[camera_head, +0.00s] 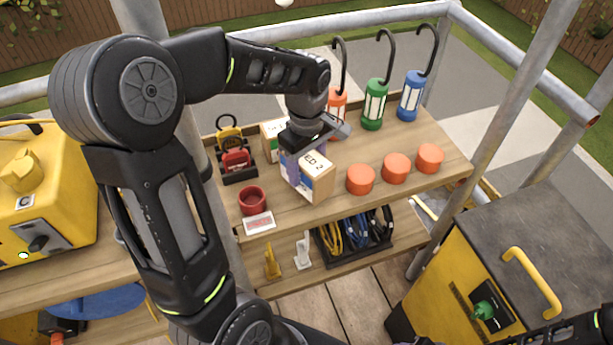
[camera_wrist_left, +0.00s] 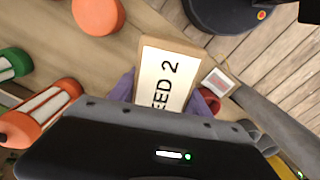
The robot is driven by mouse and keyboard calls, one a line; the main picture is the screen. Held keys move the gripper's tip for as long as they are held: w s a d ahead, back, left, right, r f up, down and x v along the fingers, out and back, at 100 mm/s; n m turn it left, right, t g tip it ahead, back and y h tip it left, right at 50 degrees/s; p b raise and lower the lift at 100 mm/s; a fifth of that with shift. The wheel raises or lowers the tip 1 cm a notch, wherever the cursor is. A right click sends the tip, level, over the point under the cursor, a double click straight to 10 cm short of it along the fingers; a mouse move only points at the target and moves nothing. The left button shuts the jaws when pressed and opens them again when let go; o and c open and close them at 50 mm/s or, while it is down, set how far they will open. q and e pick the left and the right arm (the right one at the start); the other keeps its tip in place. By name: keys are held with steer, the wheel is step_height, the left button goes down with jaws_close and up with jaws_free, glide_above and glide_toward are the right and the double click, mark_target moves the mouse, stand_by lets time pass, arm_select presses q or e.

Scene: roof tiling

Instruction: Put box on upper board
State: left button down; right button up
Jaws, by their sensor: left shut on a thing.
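A cardboard box (camera_head: 317,187) with a white label ending in "ED 2" is at the upper board (camera_head: 345,205), between the red cup and the orange round pieces. My left gripper (camera_head: 300,160) reaches down from above and is shut on the box. In the left wrist view, its purple pads press both sides of the box (camera_wrist_left: 165,75). The box looks upright, but I cannot tell whether its underside touches the board. My right gripper is out of view.
Orange round pieces (camera_head: 396,168) stand right of the box, and a red cup (camera_head: 252,201) left. A second box (camera_head: 270,143) is behind. Hooked lanterns (camera_head: 374,104) line the back. The lower board holds a cable tray (camera_head: 352,240). A metal pole (camera_head: 500,130) rises at right.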

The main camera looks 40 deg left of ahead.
arm_select(q)
steer(key=shift+f, duration=1.8)
steer(key=shift+f, duration=0.2)
steer(key=shift+c, duration=2.4)
jaws_free()
steer(key=shift+r, duration=0.1)
step_height(320, 180, up, 12)
steer(key=shift+r, duration=0.1)
